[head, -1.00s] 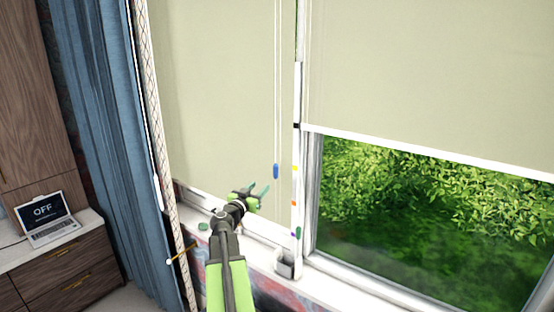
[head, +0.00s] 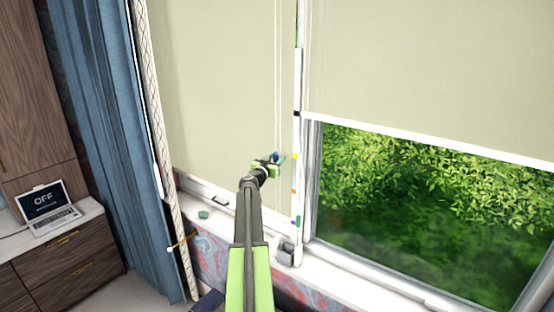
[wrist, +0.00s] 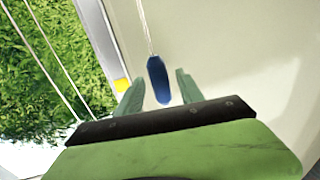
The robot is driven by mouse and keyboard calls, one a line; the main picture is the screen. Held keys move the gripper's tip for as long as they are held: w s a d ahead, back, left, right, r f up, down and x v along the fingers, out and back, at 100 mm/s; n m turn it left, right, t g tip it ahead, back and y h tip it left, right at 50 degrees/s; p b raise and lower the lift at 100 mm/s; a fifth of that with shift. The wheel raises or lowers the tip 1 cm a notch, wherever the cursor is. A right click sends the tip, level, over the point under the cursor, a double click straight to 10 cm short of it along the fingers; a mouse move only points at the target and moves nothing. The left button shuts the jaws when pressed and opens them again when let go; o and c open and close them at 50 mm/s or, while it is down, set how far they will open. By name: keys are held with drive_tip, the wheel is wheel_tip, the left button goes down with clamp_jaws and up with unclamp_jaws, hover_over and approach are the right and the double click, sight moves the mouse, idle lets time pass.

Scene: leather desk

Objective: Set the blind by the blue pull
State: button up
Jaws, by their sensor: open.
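The blue pull (wrist: 158,80) hangs on its cord in the wrist view, its lower end between the two fingers of my gripper (wrist: 157,92). The fingers are open and stand apart on either side of it. In the head view the blue pull (head: 275,156) shows only in part, at the tip of my gripper (head: 279,160). The left blind (head: 215,90) is lowered, covering nearly all of its window. The right blind (head: 430,70) is lowered partway, with greenery visible below it.
A white strip (head: 297,150) with coloured marks stands on the post between the windows. A small grey holder (head: 286,252) and a green item (head: 203,214) are on the sill. A blue curtain (head: 95,130) and a laptop reading OFF (head: 45,205) are at left.

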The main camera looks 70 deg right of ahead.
drive_tip(key=shift+d, duration=0.15)
drive_tip(key=shift+c, duration=0.4)
clamp_jaws()
idle(0.9)
